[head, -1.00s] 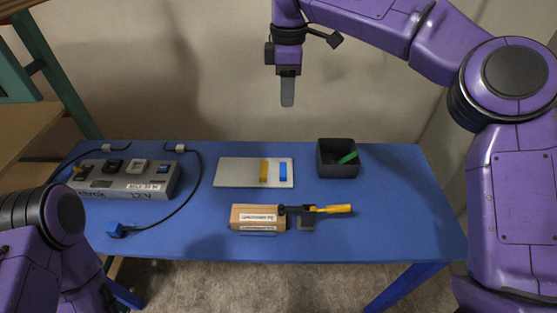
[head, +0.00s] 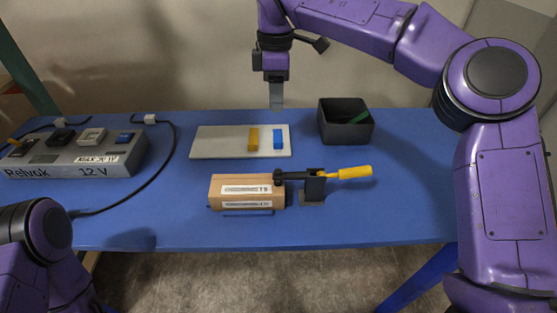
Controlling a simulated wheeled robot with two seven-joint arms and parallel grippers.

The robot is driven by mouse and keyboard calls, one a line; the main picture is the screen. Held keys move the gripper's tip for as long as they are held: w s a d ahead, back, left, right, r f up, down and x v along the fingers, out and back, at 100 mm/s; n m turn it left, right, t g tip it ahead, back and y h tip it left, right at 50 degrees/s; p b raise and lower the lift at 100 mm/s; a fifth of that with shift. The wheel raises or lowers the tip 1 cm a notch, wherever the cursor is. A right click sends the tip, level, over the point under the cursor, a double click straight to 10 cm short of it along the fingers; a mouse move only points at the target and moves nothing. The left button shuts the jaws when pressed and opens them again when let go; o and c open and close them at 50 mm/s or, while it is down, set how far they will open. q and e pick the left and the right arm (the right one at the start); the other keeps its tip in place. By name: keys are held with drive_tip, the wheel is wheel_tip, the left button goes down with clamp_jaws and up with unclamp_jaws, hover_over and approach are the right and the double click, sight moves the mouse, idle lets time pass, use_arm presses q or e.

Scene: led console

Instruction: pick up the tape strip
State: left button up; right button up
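A pale flat plate (head: 218,143) lies at the middle back of the blue table. On it lie a short yellow strip (head: 253,139) and, to its right, a short blue strip (head: 278,139). I cannot tell which of them is the tape strip. A green piece (head: 360,117) rests in a dark open bin (head: 345,130) to the right of the plate. My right gripper (head: 276,100) points down behind the blue strip, apart from it. Its grey finger is seen side-on, so its opening is hidden. Only part of my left arm shows, at lower left.
A grey power box (head: 75,157) marked 12 V, with switches and a black cable, stands at the left of the table (head: 340,225). A wooden block (head: 235,192) with a black clamp and yellow handle (head: 349,173) sits at the front middle. The front right is clear.

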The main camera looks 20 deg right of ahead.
sight(277, 143)
drive_tip(key=f, duration=0.8)
drive_tip(key=f+p, duration=0.1)
drive_tip(key=f, duration=0.3)
drive_tip(key=shift+s+a, duration=0.1)
drive_tip(key=shift+s, duration=0.3)
drive_tip(key=shift+r, duration=0.1)
clamp_jaws()
